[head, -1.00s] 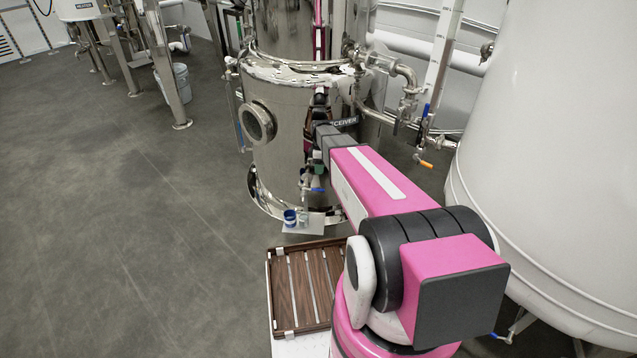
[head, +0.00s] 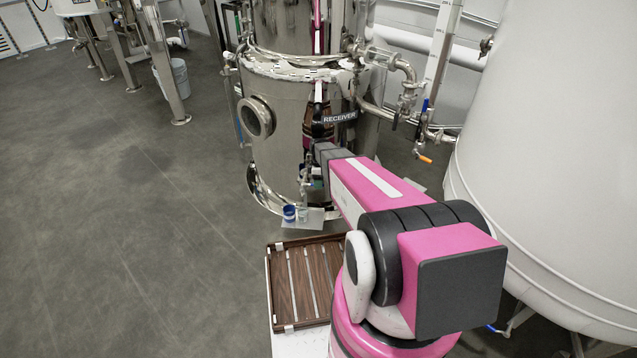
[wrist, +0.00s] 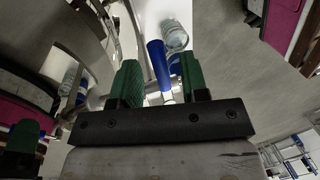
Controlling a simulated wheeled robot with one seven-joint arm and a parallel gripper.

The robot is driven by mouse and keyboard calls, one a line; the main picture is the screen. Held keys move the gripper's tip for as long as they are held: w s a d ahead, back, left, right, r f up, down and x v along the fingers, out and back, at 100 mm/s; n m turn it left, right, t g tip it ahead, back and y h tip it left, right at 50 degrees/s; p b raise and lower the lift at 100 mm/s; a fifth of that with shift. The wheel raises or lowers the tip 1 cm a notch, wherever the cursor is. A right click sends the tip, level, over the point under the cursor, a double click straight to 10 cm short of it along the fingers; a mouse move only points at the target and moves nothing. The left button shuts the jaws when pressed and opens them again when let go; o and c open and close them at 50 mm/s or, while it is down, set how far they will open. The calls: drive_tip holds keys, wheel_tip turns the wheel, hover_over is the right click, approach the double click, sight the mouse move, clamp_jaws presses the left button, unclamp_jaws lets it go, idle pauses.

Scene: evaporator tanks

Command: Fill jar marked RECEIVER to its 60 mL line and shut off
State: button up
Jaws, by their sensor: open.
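The steel tank (head: 285,110) bears the RECEIVER label (head: 340,117). Its low outlet valve (head: 304,180) sits above a small pale platform. On the platform stand a blue cup (head: 289,212) and what looks like a clear glass jar (head: 303,214); the clear jar (wrist: 173,35) shows in the wrist view, with its line and level unreadable. The blue valve lever (wrist: 157,62) lies between the green fingers of my open gripper (wrist: 160,85), with visible gaps beside it. In the head view my arm mostly hides the gripper.
A slatted brown wooden tray (head: 305,280) lies in front of the tank. A large white tank (head: 550,150) fills the right side. Pipes and an orange-handled valve (head: 424,158) are right of the steel tank. The floor (head: 130,230) at left is clear.

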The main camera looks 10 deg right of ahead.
clamp_jaws()
drive_tip(key=shift+s+a+m+y, duration=0.25)
drive_tip(key=shift+s+m, duration=0.4)
drive_tip(key=shift+m, duration=0.5)
drive_tip(key=shift+s+a+m+y, duration=0.15)
drive_tip(key=shift+s+a+m, duration=0.15)
drive_tip(key=shift+s+m, duration=0.6)
drive_tip(key=shift+w+m, duration=0.25)
unclamp_jaws()
drive_tip(key=v, duration=1.1)
drive_tip(key=shift+s, duration=0.2)
